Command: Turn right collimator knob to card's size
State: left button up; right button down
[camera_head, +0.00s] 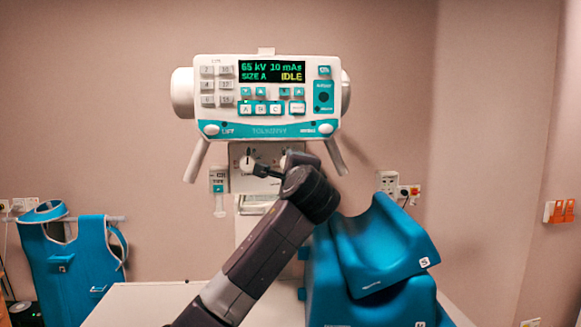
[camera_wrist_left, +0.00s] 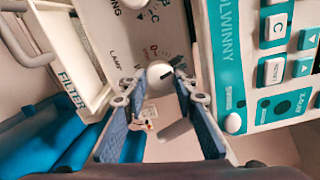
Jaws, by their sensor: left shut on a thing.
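The X-ray head's front panel (camera_head: 238,180) carries two white collimator knobs. The left knob (camera_head: 247,163) shows with a dark pointer. The right knob (camera_wrist_left: 158,72) lies between the fingertips of my left gripper (camera_wrist_left: 157,92) in the left wrist view, with a dark pointer on it and small scale marks beside it. In the head view, my wrist and gripper (camera_head: 268,172) cover most of the right knob. My right gripper is out of view.
Above the knobs, the control console (camera_head: 266,97) reads "65 kV 10 mAs, SIZE A, IDLE". Blue foam supports (camera_head: 380,245) stand close to the right of my forearm. A blue apron (camera_head: 70,265) hangs at left. A white table top (camera_head: 140,303) lies below.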

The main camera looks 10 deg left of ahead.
pick_arm(q)
jog(key=shift+f, duration=0.1)
jog(key=o, duration=1.2)
jog(key=shift+a, duration=0.1)
jog(key=shift+c, duration=0.2)
jog(key=v, duration=1.2)
